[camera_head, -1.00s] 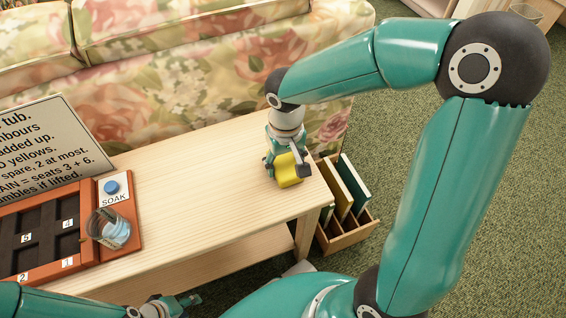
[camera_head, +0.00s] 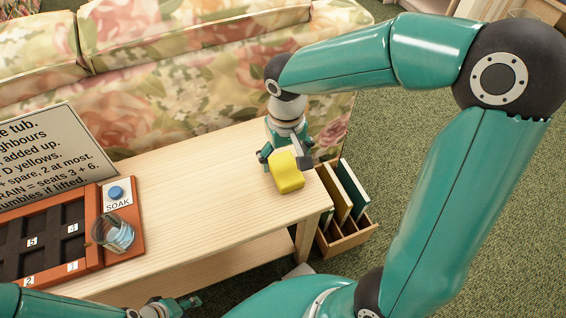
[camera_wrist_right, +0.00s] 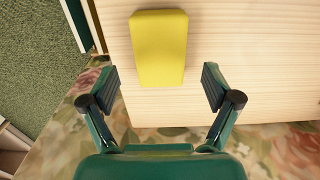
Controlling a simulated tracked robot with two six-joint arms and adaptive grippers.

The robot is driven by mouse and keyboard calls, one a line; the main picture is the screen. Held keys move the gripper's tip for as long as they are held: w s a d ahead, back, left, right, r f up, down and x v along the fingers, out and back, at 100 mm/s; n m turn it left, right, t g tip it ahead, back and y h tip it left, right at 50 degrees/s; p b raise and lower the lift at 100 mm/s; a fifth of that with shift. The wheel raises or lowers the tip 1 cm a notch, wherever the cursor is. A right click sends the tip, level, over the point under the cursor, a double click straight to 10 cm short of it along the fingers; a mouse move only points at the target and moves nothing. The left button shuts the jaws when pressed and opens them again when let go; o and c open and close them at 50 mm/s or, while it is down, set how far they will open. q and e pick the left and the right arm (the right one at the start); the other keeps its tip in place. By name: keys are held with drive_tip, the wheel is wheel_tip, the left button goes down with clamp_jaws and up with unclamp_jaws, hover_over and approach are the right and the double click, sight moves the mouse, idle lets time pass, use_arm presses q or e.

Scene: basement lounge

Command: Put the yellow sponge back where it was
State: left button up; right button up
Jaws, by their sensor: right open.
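The yellow sponge (camera_head: 287,174) lies on the right end of the pale wooden table (camera_head: 200,185). It also shows in the right wrist view (camera_wrist_right: 158,48), on the tabletop just beyond the fingertips and lined up with the gap between them. My right gripper (camera_head: 285,154) is open and empty at the sponge's far side, with its fingers spread apart. My left gripper (camera_head: 184,304) shows only small at the bottom edge, in front of the table, and its jaws are unclear.
A red-brown tray (camera_head: 95,258) with numbered dark seats stands at the left, with a blue SOAK button (camera_head: 115,192) and a clear cup (camera_head: 113,233). A sign (camera_head: 55,155) stands behind. A wooden rack (camera_head: 345,238) with upright boards is beside the table. The table's middle is clear.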

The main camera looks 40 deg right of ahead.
sight(286, 169)
wheel_tip(286, 169, up, 7)
drive_tip(key=p, duration=0.2)
idle(0.3)
drive_tip(key=shift+s, duration=0.1)
